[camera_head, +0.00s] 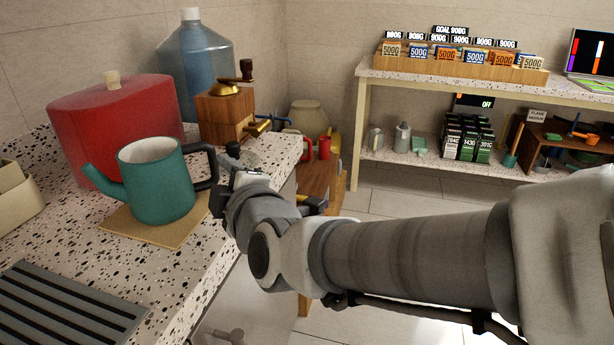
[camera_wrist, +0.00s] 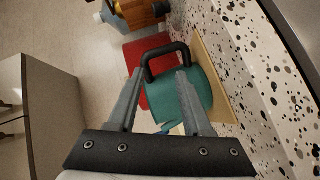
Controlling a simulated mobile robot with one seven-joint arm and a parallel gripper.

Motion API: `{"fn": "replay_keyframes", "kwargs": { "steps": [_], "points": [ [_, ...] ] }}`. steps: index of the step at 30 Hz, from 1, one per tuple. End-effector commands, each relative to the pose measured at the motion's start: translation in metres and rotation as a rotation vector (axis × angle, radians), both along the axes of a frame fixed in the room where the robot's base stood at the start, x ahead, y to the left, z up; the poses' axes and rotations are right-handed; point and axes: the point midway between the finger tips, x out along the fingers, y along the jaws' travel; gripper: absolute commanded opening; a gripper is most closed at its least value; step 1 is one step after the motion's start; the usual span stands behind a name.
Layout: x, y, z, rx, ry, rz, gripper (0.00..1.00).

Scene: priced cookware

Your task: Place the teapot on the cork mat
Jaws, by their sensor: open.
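The teal teapot (camera_head: 157,182), open at the top with its spout to the left, stands upright on the square tan cork mat (camera_head: 190,239) on the speckled counter. Its black handle (camera_head: 205,165) points right, towards my gripper (camera_head: 226,168). In the wrist view the teapot (camera_wrist: 200,98) lies beyond my gripper (camera_wrist: 160,74), with the mat (camera_wrist: 210,75) under it. The jaws are open, with the two fingertips close to the handle loop (camera_wrist: 166,48). I cannot tell whether they touch it. Part of the mat is hidden by the teapot.
A large red canister (camera_head: 115,115) stands close behind the teapot. A wooden grinder (camera_head: 228,115) and a blue water jug (camera_head: 196,65) stand behind to the right. A slotted grey tray (camera_head: 65,305) lies in front. A beige container (camera_head: 15,195) is at left.

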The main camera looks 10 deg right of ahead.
Motion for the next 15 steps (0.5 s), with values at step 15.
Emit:
{"fn": "replay_keyframes", "kwargs": {
  "steps": [15],
  "points": [
    [-0.089,-0.151,-0.060,0.625,0.836,-0.610,0.50]
  ]
}}
